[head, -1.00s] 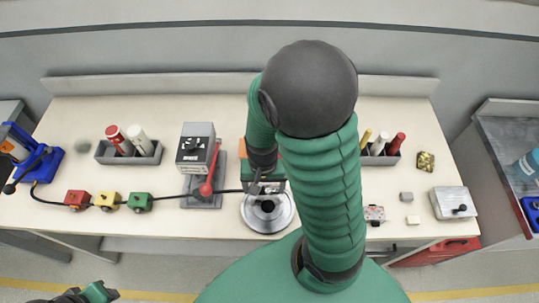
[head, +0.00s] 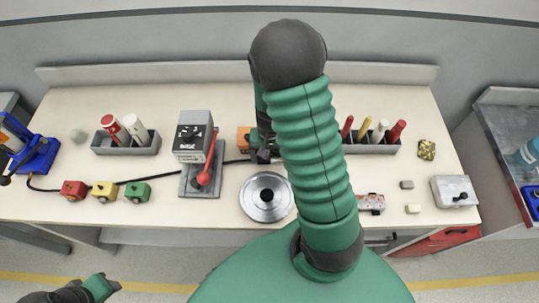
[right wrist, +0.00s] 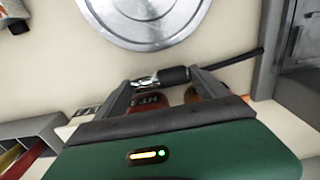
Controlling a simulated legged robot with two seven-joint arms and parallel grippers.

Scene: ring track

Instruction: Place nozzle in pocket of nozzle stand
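My right gripper (head: 262,155) is at the back of the round metal plate, partly hidden by my arm. In the right wrist view its fingers (right wrist: 163,79) are closed on a small nozzle (right wrist: 174,75) with a silver end and a black body. A black cable runs from the nozzle to the side. An orange block (head: 243,138), which looks like the nozzle stand, is just behind and beside the gripper. Its pocket is mostly hidden; orange-brown parts (right wrist: 150,100) show beyond the fingers. My left gripper (head: 105,288) is low at the left, away from the table; its fingers are unclear.
The round metal plate (head: 267,197) lies in front of the gripper. A grey box with a red lever (head: 204,178) stands left, with the cable passing it. Grey bins (head: 145,150) with bottles, colored blocks (head: 105,190) and a metal box (head: 452,190) stand farther out.

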